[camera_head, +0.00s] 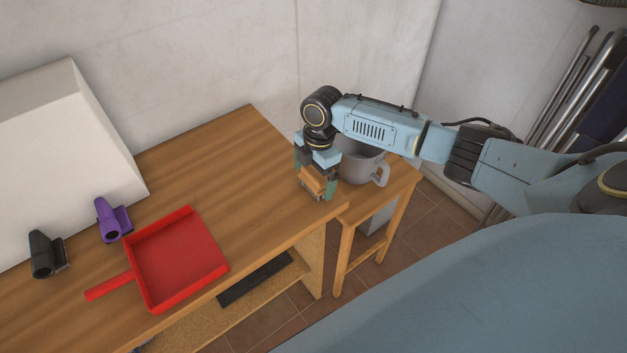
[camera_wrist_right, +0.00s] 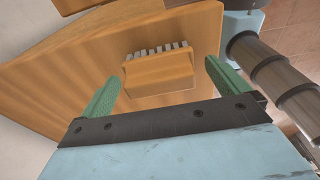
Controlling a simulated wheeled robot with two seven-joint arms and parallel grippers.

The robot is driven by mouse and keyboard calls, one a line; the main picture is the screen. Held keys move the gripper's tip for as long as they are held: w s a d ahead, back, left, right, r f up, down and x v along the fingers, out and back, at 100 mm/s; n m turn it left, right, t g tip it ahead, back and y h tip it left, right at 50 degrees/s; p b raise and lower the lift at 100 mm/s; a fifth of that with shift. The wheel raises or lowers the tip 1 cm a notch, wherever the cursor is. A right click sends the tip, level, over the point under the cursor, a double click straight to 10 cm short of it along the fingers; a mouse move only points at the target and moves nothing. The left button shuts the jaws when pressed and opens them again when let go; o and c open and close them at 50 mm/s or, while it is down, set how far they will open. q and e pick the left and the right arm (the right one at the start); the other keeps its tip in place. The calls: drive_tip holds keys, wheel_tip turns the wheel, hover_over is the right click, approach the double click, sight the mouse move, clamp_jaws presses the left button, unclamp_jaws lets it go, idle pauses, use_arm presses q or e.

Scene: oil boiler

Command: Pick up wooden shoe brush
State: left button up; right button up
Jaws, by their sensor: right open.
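The wooden shoe brush (camera_head: 312,182) lies near the right end of the wooden table, partly hidden under my right gripper. In the right wrist view, the brush (camera_wrist_right: 158,75) shows its wooden block and a row of pale bristles along the far edge. My right gripper (camera_head: 314,178) is above the brush, pointing down. In the wrist view the two green fingers of my right gripper (camera_wrist_right: 160,85) are apart, one on each side of the brush, with a gap on both sides. My left gripper is not in view.
A grey pot (camera_head: 361,163) stands on a small wooden stool (camera_head: 399,190) right beside the table (camera_head: 232,150). A red dustpan (camera_head: 178,262), a purple object (camera_head: 112,220) and a black object (camera_head: 45,254) are on the left. A white box (camera_head: 62,150) stands behind them.

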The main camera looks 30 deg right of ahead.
sight(313, 172)
drive_tip(key=shift+c, duration=0.4)
drive_tip(key=c, duration=1)
drive_tip(key=shift+o, duration=0.2)
wheel_tip(313, 172, up, 10)
drive_tip(key=shift+r, duration=0.1)
